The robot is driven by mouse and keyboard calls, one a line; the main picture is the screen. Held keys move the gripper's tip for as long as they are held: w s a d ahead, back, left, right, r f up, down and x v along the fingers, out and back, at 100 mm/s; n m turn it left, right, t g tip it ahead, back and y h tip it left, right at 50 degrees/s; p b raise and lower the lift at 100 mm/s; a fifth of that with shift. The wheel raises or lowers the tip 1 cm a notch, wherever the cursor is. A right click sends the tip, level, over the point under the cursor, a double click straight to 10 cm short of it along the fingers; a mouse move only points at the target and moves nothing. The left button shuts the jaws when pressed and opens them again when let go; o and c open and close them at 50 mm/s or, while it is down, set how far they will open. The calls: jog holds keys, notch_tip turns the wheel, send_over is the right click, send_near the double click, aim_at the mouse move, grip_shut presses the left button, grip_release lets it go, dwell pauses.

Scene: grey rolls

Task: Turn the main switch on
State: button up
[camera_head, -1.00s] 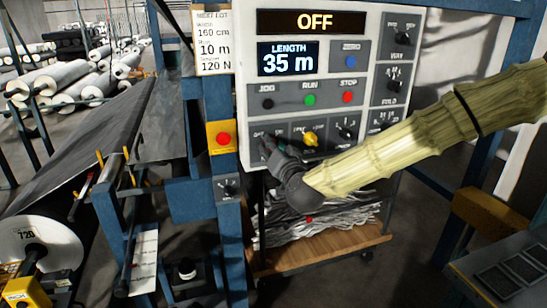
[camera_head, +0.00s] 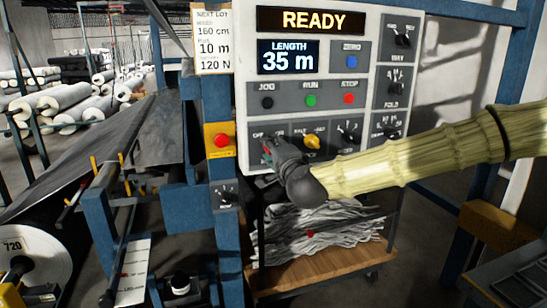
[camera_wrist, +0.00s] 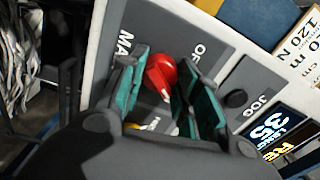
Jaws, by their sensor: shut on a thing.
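The main switch, a red knob (camera_wrist: 160,73) on a grey plate marked MAIN and OFF, shows in the wrist view between the teal-lined fingers of my gripper (camera_wrist: 164,82). The gripper is shut on the knob. In the head view my gripper (camera_head: 270,150) is at the lower left of the control panel (camera_head: 325,92) and hides most of the switch. The panel's upper display (camera_head: 310,21) reads READY.
Black, green and red buttons marked JOG, RUN and STOP (camera_head: 349,98) sit above the switch row. A yellow knob (camera_head: 312,142) is just right of my gripper. A red button on a yellow box (camera_head: 221,140) is to the left. A wooden cart (camera_head: 325,268) stands below.

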jog(key=shift+d+m+b, duration=0.1)
jog(key=shift+m+b, duration=0.3)
jog(key=shift+m, duration=0.3)
jog(key=o, duration=1)
jog(key=shift+o, duration=0.2)
jog(key=v, duration=1.2)
